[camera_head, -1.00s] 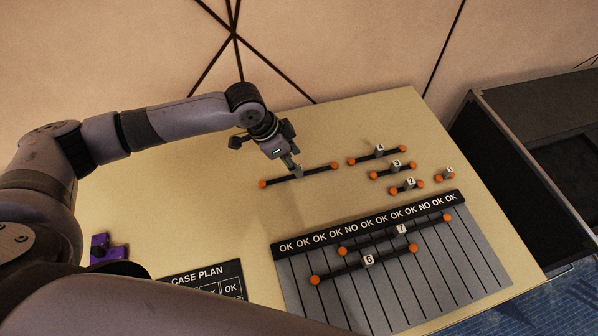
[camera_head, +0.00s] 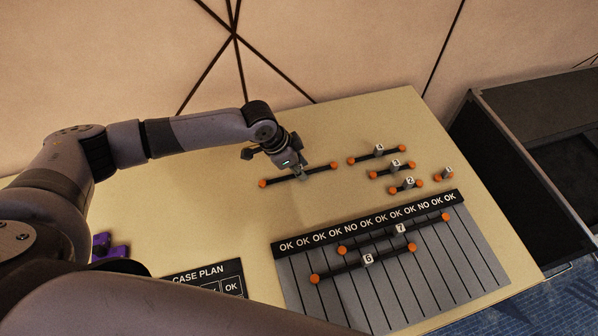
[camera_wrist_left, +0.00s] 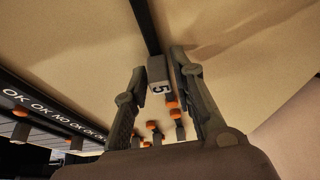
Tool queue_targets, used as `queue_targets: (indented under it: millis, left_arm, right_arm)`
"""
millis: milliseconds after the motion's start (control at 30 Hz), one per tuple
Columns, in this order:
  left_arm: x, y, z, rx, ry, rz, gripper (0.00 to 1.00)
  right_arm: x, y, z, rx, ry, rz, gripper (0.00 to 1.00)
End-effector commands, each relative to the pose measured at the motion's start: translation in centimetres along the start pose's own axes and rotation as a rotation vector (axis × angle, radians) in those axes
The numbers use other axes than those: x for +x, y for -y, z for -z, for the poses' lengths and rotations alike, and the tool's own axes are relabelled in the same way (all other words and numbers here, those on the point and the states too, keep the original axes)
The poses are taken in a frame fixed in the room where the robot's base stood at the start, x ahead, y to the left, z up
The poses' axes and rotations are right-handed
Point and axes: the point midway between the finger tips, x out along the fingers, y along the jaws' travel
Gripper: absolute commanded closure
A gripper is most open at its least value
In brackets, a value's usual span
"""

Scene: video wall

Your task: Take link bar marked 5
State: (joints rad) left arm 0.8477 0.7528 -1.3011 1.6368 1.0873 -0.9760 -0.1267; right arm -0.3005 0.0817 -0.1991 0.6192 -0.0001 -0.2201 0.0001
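The link bar marked 5 (camera_head: 320,171) lies on the tan table, a dark bar with orange ends. In the left wrist view its grey block with the number 5 (camera_wrist_left: 159,82) sits between the two fingers of my left gripper (camera_wrist_left: 160,85). The fingers are apart, with a visible gap on the left side of the block; the right finger is close to it, and I cannot tell whether it touches. In the head view my left gripper (camera_head: 301,174) is over the middle of the bar and hides its number block. My right gripper is not in view.
Link bars marked 4 (camera_head: 391,154), 3 (camera_head: 385,173), 2 (camera_head: 402,189) and 1 (camera_head: 443,177) lie to the right. Bars 6 (camera_head: 345,271) and 7 (camera_head: 420,227) lie on the striped grey board (camera_head: 450,270). A black case (camera_head: 505,150) stands right of the table.

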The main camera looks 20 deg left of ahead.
Motion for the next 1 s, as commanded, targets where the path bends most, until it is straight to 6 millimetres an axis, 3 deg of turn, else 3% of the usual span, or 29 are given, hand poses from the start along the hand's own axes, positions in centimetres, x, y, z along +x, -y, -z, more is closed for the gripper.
queue_targets:
  millis: [333, 1000]
  left_arm:
    - [-0.03, 0.02, 0.01, 0.0, 0.0, 0.0, 1.0]
    - [-0.74, 0.09, 0.39, 0.0, -0.003, 0.002, 1.0]
  right_arm:
    - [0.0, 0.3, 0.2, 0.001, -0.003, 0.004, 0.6]
    - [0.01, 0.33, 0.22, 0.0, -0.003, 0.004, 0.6]
